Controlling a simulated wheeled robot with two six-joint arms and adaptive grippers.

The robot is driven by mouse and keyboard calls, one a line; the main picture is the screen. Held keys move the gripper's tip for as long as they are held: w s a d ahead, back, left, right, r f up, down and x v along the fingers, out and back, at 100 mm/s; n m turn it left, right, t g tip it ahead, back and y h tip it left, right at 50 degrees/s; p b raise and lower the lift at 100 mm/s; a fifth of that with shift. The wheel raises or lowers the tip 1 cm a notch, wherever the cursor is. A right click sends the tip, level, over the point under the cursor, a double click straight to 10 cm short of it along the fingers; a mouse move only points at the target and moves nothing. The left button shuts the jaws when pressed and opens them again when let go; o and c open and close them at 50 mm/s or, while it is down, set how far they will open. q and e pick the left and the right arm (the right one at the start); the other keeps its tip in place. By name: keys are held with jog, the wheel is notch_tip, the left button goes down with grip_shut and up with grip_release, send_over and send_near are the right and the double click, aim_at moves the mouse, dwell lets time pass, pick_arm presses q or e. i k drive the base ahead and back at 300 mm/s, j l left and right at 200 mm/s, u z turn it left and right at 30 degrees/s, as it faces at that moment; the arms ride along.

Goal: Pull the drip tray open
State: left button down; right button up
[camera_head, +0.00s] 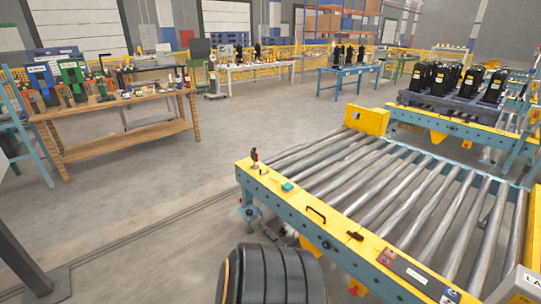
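I cannot pick out the drip tray for certain. A roller conveyor (345,222) with a yellow top rail and blue side stands in front of me to the right. A dark bar handle (316,213) sits on its near yellow rail; I cannot tell whether it belongs to the tray. Neither of my grippers shows in the head view. A large black ribbed rounded shape fills the bottom middle and hides part of the floor and the conveyor's lower near side.
A small lever (254,158), a teal block (287,187) and a grey panel (402,268) sit on the near rail. A wooden workbench (120,145) with tools stands at the left. Black compressors (450,80) stand on a farther conveyor. The floor (190,190) between is clear.

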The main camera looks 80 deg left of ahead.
aim_at(276, 229)
jog(key=u, duration=2.7)
